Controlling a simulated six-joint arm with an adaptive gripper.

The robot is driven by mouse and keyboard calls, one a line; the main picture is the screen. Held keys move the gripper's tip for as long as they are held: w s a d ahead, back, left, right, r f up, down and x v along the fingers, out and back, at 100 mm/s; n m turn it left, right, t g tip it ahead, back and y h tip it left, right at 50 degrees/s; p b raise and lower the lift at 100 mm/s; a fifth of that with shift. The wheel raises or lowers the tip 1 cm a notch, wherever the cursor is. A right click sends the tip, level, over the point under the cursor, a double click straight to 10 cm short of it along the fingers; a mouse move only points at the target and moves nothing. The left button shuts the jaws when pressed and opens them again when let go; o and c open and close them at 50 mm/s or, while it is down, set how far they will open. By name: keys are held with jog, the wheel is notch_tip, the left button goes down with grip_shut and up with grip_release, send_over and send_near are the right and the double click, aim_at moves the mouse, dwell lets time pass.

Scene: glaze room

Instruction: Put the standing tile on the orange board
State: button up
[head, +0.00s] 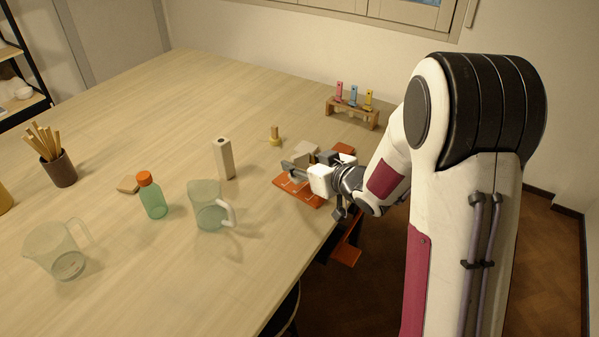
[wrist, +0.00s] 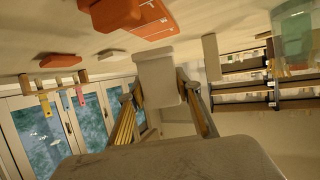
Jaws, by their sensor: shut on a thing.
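The tile is a pale beige slab held between my gripper's fingers; it fills the middle of the wrist view (wrist: 158,78). My gripper (wrist: 163,108) is shut on it, one finger at each side. In the head view my gripper (head: 305,163) is over the far side of the orange board (head: 298,194), and a pale face of the tile (head: 306,152) shows between the fingers. The board lies flat near the table's right edge, with thin pale marks on it. It also shows at the top of the wrist view (wrist: 153,24). Whether the tile touches it I cannot tell.
An orange piece (head: 343,149) lies behind my gripper. A tall beige block (head: 224,159), a brass-coloured peg (head: 275,136) and a clear jug (head: 209,206) stand left of the board. A wooden rack (head: 352,112) with coloured pieces stands behind.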

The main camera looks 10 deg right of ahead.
jog(key=shift+f, duration=1.6)
jog(key=shift+f, duration=0.1)
jog(key=o, duration=1.2)
jog(key=shift+v, duration=6.05)
jog(key=shift+d, duration=0.1)
